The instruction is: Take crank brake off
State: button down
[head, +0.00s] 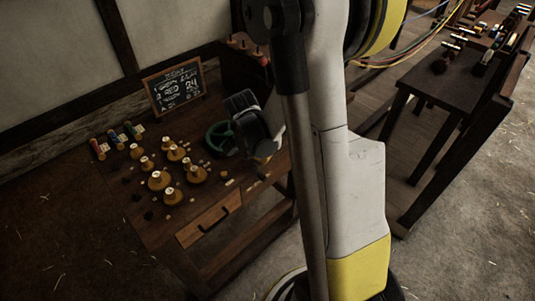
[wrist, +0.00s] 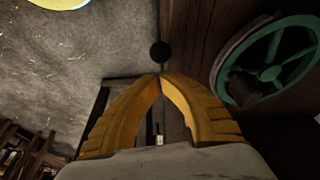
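The green spoked crank wheel (head: 220,138) stands at the right part of the wooden workbench. It also shows in the wrist view (wrist: 268,73), at upper right, with a dark curved band along its rim. A round black knob (wrist: 160,50) shows just beyond my fingertips; what it is fixed to is hidden. My gripper (wrist: 160,77) has its two yellow fingers arched together with the tips meeting. I see nothing clearly between the tips. In the head view my gripper (head: 263,160) is small and partly hidden, right of the wheel near the bench's right edge.
The workbench (head: 210,227) carries several wooden spools (head: 160,180), coloured bobbins (head: 97,149) and a chalkboard (head: 174,84). A dark rack (head: 245,70) stands behind the wheel. Another table (head: 445,85) stands at right, with coloured ropes (head: 420,50) nearby. The floor (head: 465,210) at right is open.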

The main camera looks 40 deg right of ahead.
jog(key=shift+a+f, duration=0.1)
jog(key=shift+a, duration=0.7)
jog(key=a+r+p, duration=0.4)
jog(key=r, duration=0.4)
jog(key=shift+s+a+p, duration=0.2)
jog(key=shift+a+p, duration=0.15)
jog(key=shift+r, duration=0.2)
jog(key=s+a+r+n+t+y, duration=0.1)
jog(key=s+a+r+n+t, duration=0.2)
jog(key=s+a+r+n, duration=0.2)
jog(key=s+a+r+n+t+y, duration=0.2)
jog(key=s+a+r+n, duration=0.3)
jog(key=r+n, duration=0.5)
jog(key=shift+a+t, duration=0.6)
jog(key=shift+a, duration=0.35)
